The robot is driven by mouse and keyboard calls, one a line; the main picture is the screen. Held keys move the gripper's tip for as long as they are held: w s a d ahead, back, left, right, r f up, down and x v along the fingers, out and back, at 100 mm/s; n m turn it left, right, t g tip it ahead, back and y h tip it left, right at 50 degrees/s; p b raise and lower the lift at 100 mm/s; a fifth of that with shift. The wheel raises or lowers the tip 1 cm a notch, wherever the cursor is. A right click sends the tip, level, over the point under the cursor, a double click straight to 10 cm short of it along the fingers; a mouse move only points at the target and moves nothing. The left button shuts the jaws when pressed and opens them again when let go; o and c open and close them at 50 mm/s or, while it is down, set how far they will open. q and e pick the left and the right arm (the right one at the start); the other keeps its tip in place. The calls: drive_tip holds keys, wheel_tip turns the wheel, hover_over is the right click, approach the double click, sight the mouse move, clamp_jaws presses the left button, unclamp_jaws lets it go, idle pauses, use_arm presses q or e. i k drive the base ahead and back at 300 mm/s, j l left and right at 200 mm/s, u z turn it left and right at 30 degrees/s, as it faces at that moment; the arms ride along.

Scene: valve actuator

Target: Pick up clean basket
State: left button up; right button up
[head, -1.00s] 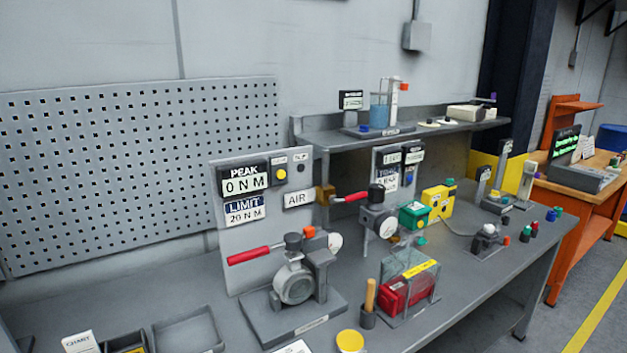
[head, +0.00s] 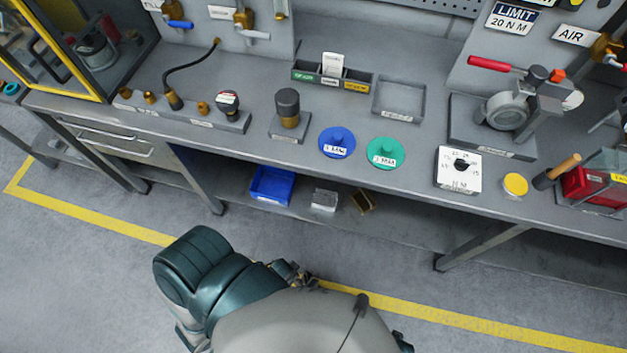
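Under the bench, on the lower shelf, stand a blue bin (head: 272,187), a small light-grey box or basket (head: 324,200) and a small brown-yellow box or basket (head: 364,202) that looks tilted. They are too small to make out mesh or contents. The light-grey one looks cleaner than the brown one, but no label shows which is the clean basket. Neither of my grippers is in view. A teal and grey part of my own body fills the bottom middle.
A bench leg (head: 480,245) stands right of the shelf items. The floor in front is clear.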

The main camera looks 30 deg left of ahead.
sight(323, 199)
drive_tip(key=u, duration=0.95)
